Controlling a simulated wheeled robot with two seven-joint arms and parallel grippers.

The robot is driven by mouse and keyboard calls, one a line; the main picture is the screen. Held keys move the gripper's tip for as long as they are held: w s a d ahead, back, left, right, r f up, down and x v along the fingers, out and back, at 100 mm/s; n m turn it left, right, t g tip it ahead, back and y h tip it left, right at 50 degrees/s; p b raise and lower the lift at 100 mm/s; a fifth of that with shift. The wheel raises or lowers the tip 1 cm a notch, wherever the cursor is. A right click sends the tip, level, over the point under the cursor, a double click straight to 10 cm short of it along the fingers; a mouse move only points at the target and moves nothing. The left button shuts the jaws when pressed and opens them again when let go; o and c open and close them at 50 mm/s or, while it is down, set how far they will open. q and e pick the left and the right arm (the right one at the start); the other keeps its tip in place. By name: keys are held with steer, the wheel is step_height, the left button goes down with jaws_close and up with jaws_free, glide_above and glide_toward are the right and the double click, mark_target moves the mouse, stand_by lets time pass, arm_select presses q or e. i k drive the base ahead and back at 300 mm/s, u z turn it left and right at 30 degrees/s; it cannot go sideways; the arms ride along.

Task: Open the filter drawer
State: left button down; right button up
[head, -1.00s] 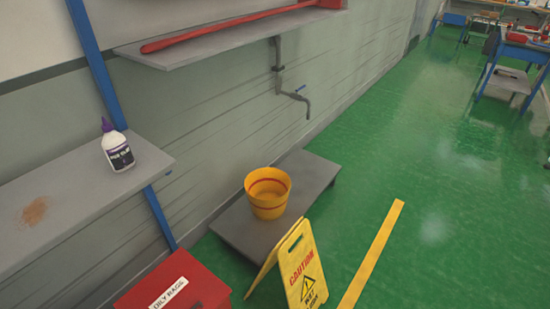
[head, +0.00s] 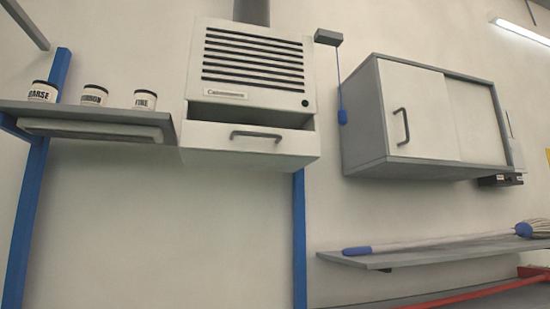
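A white wall unit with dark louvre slots (head: 253,58) hangs at the upper middle of the head view. Below its slots is a drawer (head: 250,158) with a dark bar handle (head: 257,134). The drawer front stands out from the unit's body, and a dark gap shows along its top, so it looks partly open. The inside of the drawer is hidden from this low angle. Neither of my grippers shows, and nothing touches the handle.
A shelf (head: 90,117) with several small labelled jars is left of the unit. A grey and white cabinet (head: 420,110) hangs to the right, beside a blue pull cord (head: 342,115). A mop (head: 440,243) lies on a lower shelf (head: 400,257). Blue posts (head: 299,240) run down the wall.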

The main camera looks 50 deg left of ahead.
mark_target(195, 135)
steer(key=u, duration=1.75)
steer(key=k, duration=0.65)
steer(key=u, duration=0.25)
steer(key=i, duration=1.15)
steer(key=u, duration=0.1)
